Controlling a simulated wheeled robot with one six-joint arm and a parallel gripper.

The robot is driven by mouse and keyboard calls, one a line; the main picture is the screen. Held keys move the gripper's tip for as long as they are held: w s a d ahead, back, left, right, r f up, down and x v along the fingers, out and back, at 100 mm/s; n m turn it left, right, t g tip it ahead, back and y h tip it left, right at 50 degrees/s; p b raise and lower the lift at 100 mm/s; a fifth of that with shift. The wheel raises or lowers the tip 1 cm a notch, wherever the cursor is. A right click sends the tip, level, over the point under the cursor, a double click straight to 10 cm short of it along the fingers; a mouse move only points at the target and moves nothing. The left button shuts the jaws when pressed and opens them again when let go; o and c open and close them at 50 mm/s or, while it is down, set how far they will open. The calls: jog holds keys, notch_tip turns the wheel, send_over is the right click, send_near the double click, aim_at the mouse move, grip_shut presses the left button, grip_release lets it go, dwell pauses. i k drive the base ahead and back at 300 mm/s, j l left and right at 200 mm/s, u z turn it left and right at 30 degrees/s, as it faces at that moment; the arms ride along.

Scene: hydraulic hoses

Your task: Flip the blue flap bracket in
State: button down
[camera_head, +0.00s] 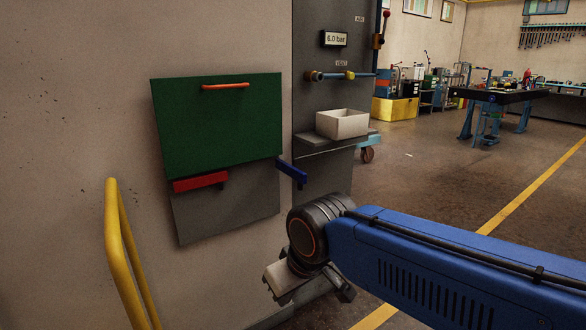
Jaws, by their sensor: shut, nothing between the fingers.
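The blue flap bracket (292,170) is at the lower right corner of a green flap (217,122) on the wall. It angles outward to the right, clear of the flap's face. A red bracket (200,181) lies across the flap's lower left edge. The flap hangs flat over a grey panel (225,211) and has an orange handle (225,86) near its top. My gripper (290,287) is low in the picture, below and apart from the blue bracket. It is shut and empty, its fingertips hard to make out.
A yellow rail (121,250) stands at the lower left. Right of the flap, a dark column carries a shelf with a white bin (342,124), a pipe fitting (335,76) and a gauge (335,39). A workbench (502,97) is far right; open floor lies between.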

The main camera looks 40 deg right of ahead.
aim_at(302, 177)
jog(key=l+u, duration=0.15)
jog(key=l, duration=0.45)
jog(key=l+u, duration=0.15)
jog(key=l, duration=0.4)
jog(key=l+u, duration=0.15)
jog(key=l, duration=0.45)
jog(key=k+l+u, duration=0.15)
jog(key=l, duration=0.4)
jog(key=l+u, duration=0.15)
jog(key=l, duration=0.45)
jog(key=k+l+u, duration=0.15)
jog(key=l, duration=0.4)
